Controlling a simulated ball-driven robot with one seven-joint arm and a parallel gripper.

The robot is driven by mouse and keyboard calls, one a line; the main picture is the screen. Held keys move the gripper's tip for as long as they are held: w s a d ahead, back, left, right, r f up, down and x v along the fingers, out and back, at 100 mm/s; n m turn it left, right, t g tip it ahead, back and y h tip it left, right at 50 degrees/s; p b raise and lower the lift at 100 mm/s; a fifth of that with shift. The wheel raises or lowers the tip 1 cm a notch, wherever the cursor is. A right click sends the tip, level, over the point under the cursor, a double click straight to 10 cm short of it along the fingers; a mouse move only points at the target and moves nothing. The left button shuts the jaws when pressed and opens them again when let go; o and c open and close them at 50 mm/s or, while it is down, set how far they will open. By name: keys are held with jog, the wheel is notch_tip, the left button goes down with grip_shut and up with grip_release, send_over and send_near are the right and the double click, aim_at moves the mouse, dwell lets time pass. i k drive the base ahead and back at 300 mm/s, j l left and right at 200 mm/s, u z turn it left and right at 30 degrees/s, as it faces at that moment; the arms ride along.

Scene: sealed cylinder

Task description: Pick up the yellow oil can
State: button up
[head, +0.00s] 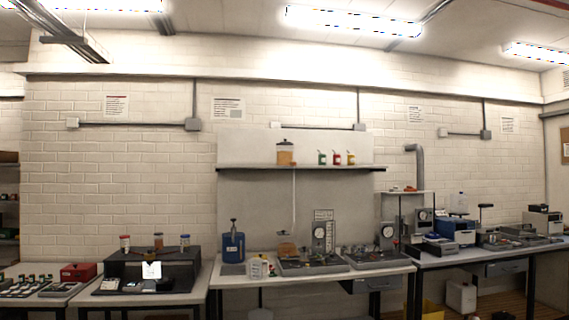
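A small yellow can (351,158) stands upright on the wall shelf near its right end. It is far off and small, and I take it for the yellow oil can. A red can (337,159) and a green can (322,158) stand to its left in the same row, with small gaps between them. My gripper is not in the head view.
The wall shelf (230,168) also holds a large jar (285,153). Below it a workbench (235,281) carries a blue container (233,246), a pale jug (259,268), trays and gauges. More crowded benches stand left and right.

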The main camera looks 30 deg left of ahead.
aim_at(351, 158)
jog(key=u, duration=0.55)
jog(key=i+j+u, duration=0.15)
jog(key=i, duration=0.4)
jog(key=i+j+u, duration=0.2)
jog(key=i, duration=0.35)
jog(key=i+j+u, duration=0.15)
jog(key=i, duration=0.4)
jog(key=i+l+z, duration=0.2)
jog(key=i+z, duration=0.2)
jog(key=i, duration=0.25)
jog(key=i+z, duration=0.45)
jog(key=i, duration=0.25)
jog(key=i+j+z, duration=0.25)
jog(key=i+z, duration=0.15)
jog(key=i, duration=0.25)
